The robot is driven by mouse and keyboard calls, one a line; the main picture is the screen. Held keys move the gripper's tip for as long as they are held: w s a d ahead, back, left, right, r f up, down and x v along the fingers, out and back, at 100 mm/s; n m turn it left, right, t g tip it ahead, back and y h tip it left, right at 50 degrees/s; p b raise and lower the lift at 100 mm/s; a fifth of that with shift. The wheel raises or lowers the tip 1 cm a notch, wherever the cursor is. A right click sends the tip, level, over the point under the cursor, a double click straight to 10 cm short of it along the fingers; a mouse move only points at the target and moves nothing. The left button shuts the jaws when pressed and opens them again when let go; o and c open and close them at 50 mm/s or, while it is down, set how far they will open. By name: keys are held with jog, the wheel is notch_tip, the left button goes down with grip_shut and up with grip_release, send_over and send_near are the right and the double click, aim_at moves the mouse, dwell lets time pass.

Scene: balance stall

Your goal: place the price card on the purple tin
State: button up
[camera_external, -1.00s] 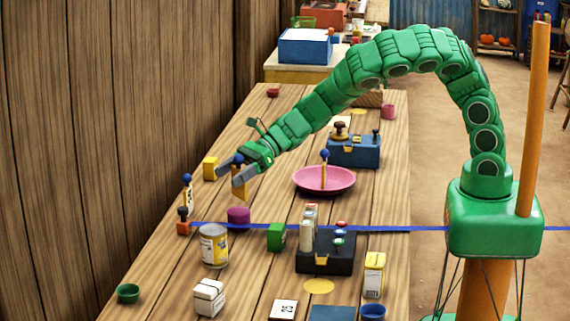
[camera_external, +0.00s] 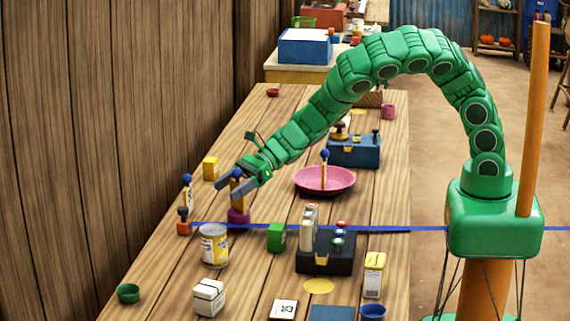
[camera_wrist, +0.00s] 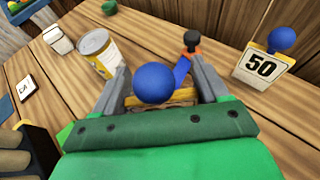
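The price card (camera_external: 236,202), orange-yellow with a blue ball on top, is upright between the fingers of my gripper (camera_external: 228,188). In the wrist view the card's yellow edge (camera_wrist: 178,97) spans between the two grey fingertips (camera_wrist: 160,82), and its blue ball (camera_wrist: 154,83) hides part of it. The purple tin (camera_external: 239,217) stands on the table directly below the card. The card's lower edge appears at the tin's top; I cannot tell whether it touches. The tin is not clearly seen in the wrist view.
Another card (camera_external: 187,192), marked 50 in the wrist view (camera_wrist: 262,67), stands left of the tin. A yellow-labelled can (camera_external: 213,246) and a green box (camera_external: 277,237) are near. A pink plate (camera_external: 340,186) holds a similar card. A blue cord crosses the table.

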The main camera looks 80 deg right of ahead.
jog(key=o, duration=0.5)
jog(key=shift+c, duration=0.2)
jog(key=shift+r, duration=0.2)
jog(key=v, duration=1.2)
jog(key=shift+f, duration=0.15)
